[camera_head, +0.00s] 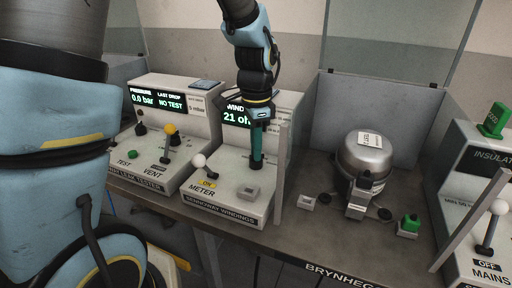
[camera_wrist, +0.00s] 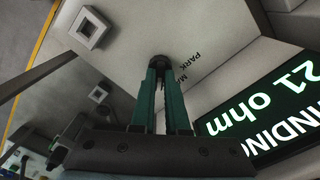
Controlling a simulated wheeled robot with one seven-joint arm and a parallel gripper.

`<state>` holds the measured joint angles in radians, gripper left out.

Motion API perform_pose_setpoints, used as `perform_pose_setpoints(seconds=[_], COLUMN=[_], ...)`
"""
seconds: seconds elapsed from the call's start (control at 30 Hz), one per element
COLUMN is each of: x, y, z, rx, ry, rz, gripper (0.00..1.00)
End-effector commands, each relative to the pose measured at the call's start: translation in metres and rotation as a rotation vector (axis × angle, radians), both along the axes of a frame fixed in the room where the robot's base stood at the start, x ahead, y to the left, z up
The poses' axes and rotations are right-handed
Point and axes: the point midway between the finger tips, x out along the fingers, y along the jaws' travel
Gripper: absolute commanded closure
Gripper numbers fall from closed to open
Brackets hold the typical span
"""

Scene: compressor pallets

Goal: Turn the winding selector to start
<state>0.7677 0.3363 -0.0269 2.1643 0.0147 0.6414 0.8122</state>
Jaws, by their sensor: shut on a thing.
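The winding selector (camera_wrist: 160,61) is a small dark knob on the sloping panel of the windings meter box (camera_head: 228,195). In the wrist view, the labels PARK and part of a word starting MA are beside it. My gripper (camera_head: 257,165) reaches down to the panel from above, its green fingers (camera_wrist: 161,75) shut on the knob. The fingers hide most of the knob, so its pointer direction cannot be told. The word start is not readable. The box's display (camera_head: 237,117) reads 21 ohm, and this also shows in the wrist view (camera_wrist: 265,110).
A white-ball METER lever (camera_head: 199,161) by a yellow ON label stands left of my gripper. A grey square socket (camera_head: 249,192) and an upright post (camera_head: 280,160) are close on the right. A leak tester (camera_head: 150,165) is further left; a compressor (camera_head: 366,158) stands right.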

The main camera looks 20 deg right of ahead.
Motion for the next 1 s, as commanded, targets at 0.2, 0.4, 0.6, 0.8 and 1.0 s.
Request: perform_pose_setpoints(seconds=[0.2,0.4,0.6,0.8,1.0], x=[0.0002,0.0002,0.0002,0.0001,0.0001], y=[0.0000,0.0000,-0.0001,0.0000,0.0000], z=[0.0004,0.0003,0.0003,0.0001,0.0002], rx=[0.000,0.000,0.000,0.000,0.000], ry=[-0.001,-0.001,-0.001,0.000,0.000], rz=[-0.022,-0.023,-0.022,-0.021,-0.021], gripper=[1.00,1.00,0.79,0.57,0.57])
